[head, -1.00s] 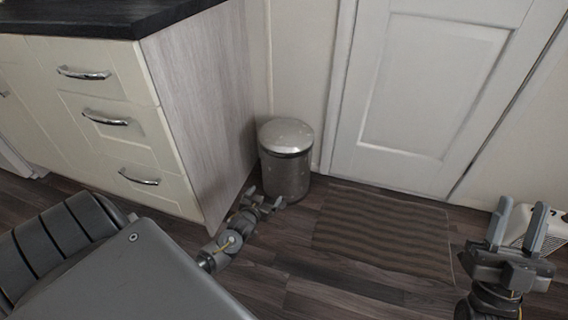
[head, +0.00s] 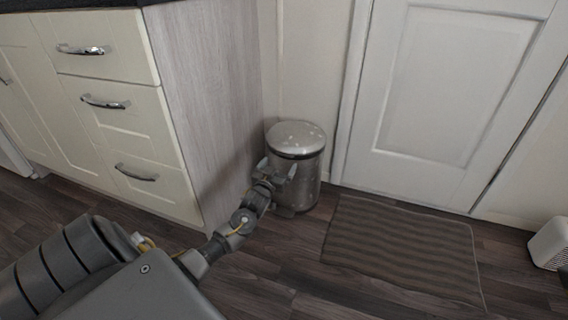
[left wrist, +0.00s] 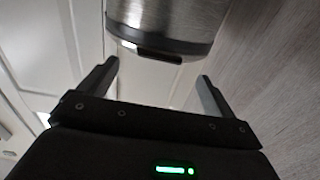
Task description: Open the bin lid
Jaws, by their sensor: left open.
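The metal bin (head: 308,185) stands on the floor in the corner between the cabinet and the door. Its domed lid (head: 296,136) is shut. My left gripper (head: 277,169) is open and empty at the front left of the bin, with its fingertips just below lid height. In the left wrist view, the bin (left wrist: 175,20) lies at the top, and a dark slot shows in its rim band (left wrist: 160,54). The open fingers of my left gripper (left wrist: 159,70) stand either side of that slot. I cannot tell whether they touch the bin. My right gripper is out of view.
The cabinet side panel (head: 212,90) rises close on the left of the bin. A closed white door (head: 440,90) is behind, with a striped mat (head: 402,250) before it. A white slatted box (head: 549,243) stands at the right edge.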

